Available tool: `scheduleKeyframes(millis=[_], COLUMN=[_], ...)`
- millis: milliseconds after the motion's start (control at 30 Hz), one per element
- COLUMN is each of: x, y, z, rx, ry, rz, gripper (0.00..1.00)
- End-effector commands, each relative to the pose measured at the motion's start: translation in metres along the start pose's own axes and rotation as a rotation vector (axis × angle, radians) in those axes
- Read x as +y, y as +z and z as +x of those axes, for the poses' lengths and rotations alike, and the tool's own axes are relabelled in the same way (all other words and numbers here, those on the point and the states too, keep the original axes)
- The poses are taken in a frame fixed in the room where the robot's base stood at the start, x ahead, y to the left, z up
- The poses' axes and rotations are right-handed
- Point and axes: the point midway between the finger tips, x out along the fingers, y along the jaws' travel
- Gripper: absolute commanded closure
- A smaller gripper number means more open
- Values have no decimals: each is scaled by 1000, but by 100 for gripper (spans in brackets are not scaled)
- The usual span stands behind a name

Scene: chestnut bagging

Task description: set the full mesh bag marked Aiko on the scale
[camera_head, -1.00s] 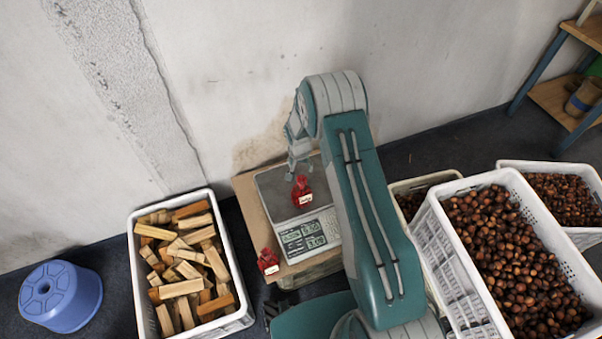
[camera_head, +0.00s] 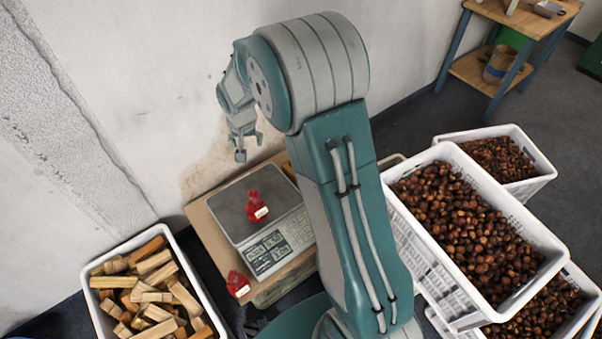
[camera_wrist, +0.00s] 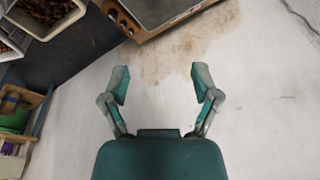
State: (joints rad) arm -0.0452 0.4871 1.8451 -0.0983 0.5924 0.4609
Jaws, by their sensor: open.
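A red mesh bag (camera_head: 252,207) with a small white tag rests on the metal plate of the scale (camera_head: 231,222). The writing on the tag is too small to read. A second red bag (camera_head: 237,285) with a white tag sits lower left, beside the scale at the edge of its stand. My gripper (camera_head: 249,147) is open and empty, above and behind the scale, apart from both bags. In the wrist view my open fingers (camera_wrist: 161,80) have only wall behind them, and the scale's edge (camera_wrist: 160,18) shows at the top. No bag shows there.
A white crate of wood blocks (camera_head: 185,243) stands left of the scale. White crates of chestnuts (camera_head: 420,225) stand to the right, beyond my arm. The stained wall (camera_head: 120,100) is close behind the scale. A wooden shelf (camera_head: 480,75) is at the back right.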

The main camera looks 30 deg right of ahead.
Motion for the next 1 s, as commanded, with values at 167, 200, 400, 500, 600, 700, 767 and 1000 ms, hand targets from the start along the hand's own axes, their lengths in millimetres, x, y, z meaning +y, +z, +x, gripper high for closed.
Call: scheduleKeyframes(millis=[167,200,400,500,600,700,767,1000], x=[9,12,24,30,37,44,48,64], y=[10,14,33,44,57,71,80,117], z=[-50,-61,-108,-130,-150,-169,-180,-215], rx=[30,36,65,82,97,112,121,160], ry=[-14,-17,-29,-36,-41,-48,-51,-64], rz=[-31,-38,-75,-95,-114,-134,-145,-194], gripper=[21,21,21,21,21,21,21,21])
